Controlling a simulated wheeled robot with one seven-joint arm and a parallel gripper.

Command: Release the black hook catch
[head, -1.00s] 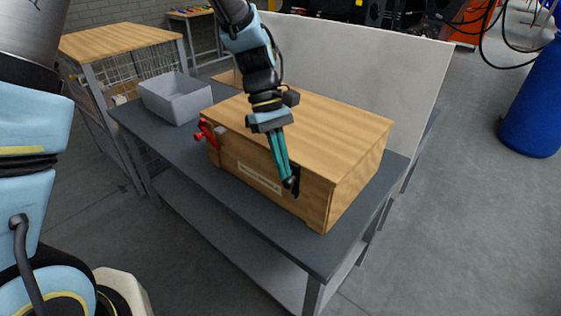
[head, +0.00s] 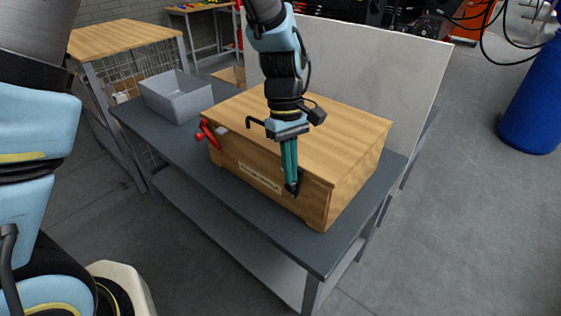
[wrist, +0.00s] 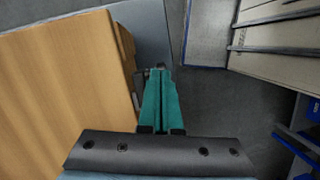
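My gripper (head: 292,188) points down at the front right of a wooden box (head: 255,162). Its two teal fingers lie close together, shut, with nothing seen between them. In the wrist view the fingertips (wrist: 160,68) are beside the box's front face. The black hook catch (head: 299,181) is on that face near the right corner, mostly hidden behind the fingertips. A dark piece by the fingers in the wrist view (wrist: 137,88) may be part of it. I cannot tell whether the fingers touch it or whether it is hooked.
A red clamp (head: 209,136) sits at the box's left front. A thin black bent bar (head: 254,120) shows above the lid beside my gripper. A grey bin (head: 176,97) stands left on the dark bench (head: 175,146). A pale panel (head: 400,75) stands behind.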

